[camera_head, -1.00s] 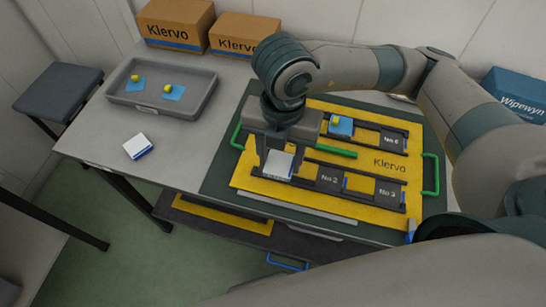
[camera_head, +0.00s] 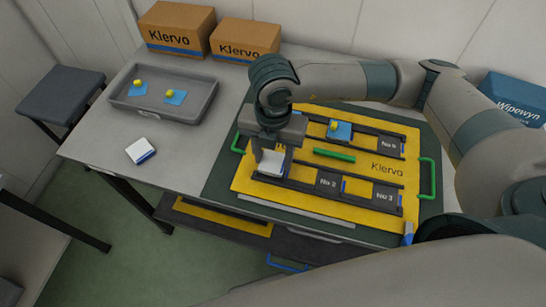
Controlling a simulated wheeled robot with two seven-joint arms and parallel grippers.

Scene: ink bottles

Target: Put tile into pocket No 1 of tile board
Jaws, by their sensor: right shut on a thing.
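The yellow tile board (camera_head: 350,169) lies on the table, with dark pockets labelled No 2 (camera_head: 328,182) and No 3 (camera_head: 387,197) in the front row. My right gripper (camera_head: 271,160) points down at the left end of that row and is shut on a white tile (camera_head: 271,163). The pocket there is hidden by the gripper and tile, and its label does not show. I cannot tell whether the tile touches the board. Another white tile (camera_head: 141,150) with a blue edge lies on the bare table to the left. My left gripper is out of view.
A green bar (camera_head: 334,155) lies mid-board. A grey tray (camera_head: 195,109) holds two similar blue pieces. Klervo boxes (camera_head: 176,27) stand behind. My right arm spans the board's back.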

